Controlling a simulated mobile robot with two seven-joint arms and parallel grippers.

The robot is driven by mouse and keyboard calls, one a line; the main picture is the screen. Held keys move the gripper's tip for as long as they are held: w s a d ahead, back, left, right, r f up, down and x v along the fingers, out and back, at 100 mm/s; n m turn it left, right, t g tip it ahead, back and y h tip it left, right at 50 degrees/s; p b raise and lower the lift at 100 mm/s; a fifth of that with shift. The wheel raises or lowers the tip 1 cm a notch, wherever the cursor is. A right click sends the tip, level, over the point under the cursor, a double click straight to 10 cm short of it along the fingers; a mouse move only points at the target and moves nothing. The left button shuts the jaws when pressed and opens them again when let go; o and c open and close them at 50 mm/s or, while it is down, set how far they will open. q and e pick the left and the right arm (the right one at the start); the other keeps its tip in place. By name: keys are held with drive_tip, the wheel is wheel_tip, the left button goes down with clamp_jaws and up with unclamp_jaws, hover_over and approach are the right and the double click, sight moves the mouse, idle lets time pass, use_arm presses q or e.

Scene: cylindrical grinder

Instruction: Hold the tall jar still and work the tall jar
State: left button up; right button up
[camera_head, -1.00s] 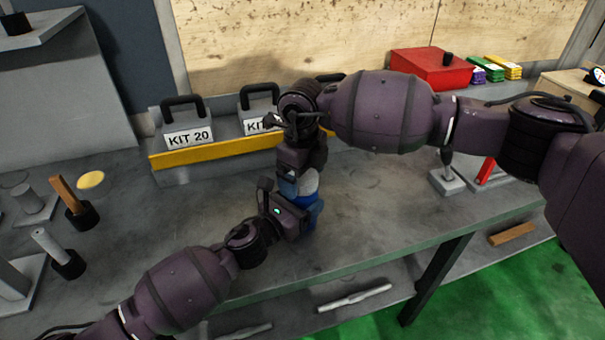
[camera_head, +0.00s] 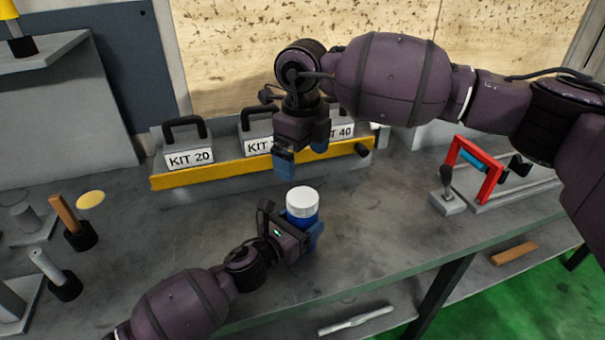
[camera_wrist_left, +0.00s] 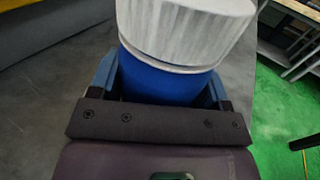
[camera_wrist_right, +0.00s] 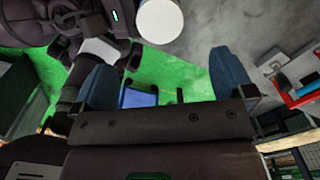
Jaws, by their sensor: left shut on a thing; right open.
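The tall jar, with a blue body (camera_head: 301,222) and a white ribbed lid (camera_head: 302,198), stands upright on the grey bench near its front edge. In the left wrist view the lid (camera_wrist_left: 185,32) sits on top of the blue body (camera_wrist_left: 165,82). My left gripper (camera_head: 312,238) is shut around the blue body, below the lid. My right gripper (camera_head: 301,158) is open and empty, above and behind the jar, with its blue fingers apart. In the right wrist view the lid (camera_wrist_right: 160,20) lies beyond the open fingers, not between them.
Kit boxes, including KIT 20 (camera_head: 190,150), stand behind a yellow rail (camera_head: 215,172). Handled tools (camera_head: 72,222) stand at left. A red frame (camera_head: 490,178) and a small lever stand (camera_head: 447,200) are at right. The bench between is mostly clear.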

drive_tip(key=shift+r, duration=0.85)
use_arm(q)
drive_tip(key=o, duration=1.8)
drive_tip(key=shift+p+v, duration=0.3)
drive_tip(key=shift+v, duration=5.1)
use_arm(e)
drive_tip(key=shift+s+r, duration=0.1)
drive_tip(key=shift+r, duration=0.6)
